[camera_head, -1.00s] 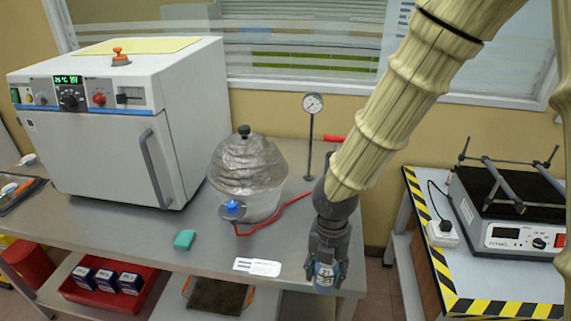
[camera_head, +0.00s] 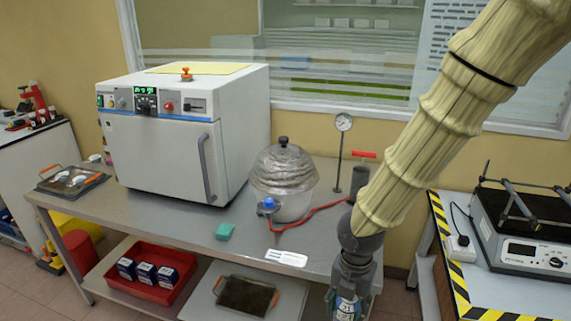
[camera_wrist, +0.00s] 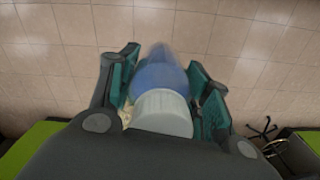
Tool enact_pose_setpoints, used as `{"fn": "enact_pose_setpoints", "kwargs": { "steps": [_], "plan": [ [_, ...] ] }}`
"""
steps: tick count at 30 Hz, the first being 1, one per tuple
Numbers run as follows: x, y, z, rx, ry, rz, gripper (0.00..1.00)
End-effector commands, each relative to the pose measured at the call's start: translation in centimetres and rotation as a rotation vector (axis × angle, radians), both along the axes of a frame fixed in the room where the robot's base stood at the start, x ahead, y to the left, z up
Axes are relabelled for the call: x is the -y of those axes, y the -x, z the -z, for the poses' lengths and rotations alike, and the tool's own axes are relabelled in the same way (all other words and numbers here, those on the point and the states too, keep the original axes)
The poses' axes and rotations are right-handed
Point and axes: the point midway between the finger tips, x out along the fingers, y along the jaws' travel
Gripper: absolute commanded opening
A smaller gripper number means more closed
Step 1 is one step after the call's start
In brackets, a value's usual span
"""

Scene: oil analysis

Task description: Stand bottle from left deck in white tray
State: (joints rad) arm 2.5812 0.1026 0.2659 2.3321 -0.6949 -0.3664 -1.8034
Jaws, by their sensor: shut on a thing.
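My gripper (camera_head: 347,298) points down at the front right of the steel bench in the head view. It is shut on a small bottle (camera_head: 346,308), whose lower part is cut off by the picture's edge. In the wrist view the bottle shows a blue, rounded body (camera_wrist: 158,77) and a white cap (camera_wrist: 163,112), held between the teal finger pads. Tiled floor lies beyond it. On the lower shelf, a pale, flat surface (camera_head: 203,299) lies around a dark mat with orange handles; I cannot tell whether this is the white tray.
The bench (camera_head: 180,222) bears a white oven (camera_head: 165,150), a foil-covered vessel (camera_head: 285,175), a gauge on a stand (camera_head: 343,122) and a teal block (camera_head: 225,231). A red tray (camera_head: 165,290) with boxes sits below. A striped table (camera_head: 500,290) stands right; another bench (camera_head: 30,150) stands far left.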

Motion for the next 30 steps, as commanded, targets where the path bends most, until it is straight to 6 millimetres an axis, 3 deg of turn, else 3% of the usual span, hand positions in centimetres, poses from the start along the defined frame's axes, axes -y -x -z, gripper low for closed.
{"fn": "enact_pose_setpoints", "kwargs": {
  "steps": [5,14,30],
  "plan": [
    [1.4,0.0,0.6,-0.003,-0.001,0.124,0.15],
    [1.4,-0.9,1.9,-0.004,-0.005,0.372,0.15],
    [1.9,-3.5,6.0,-0.009,-0.011,1.120,0.15]
  ]
}}
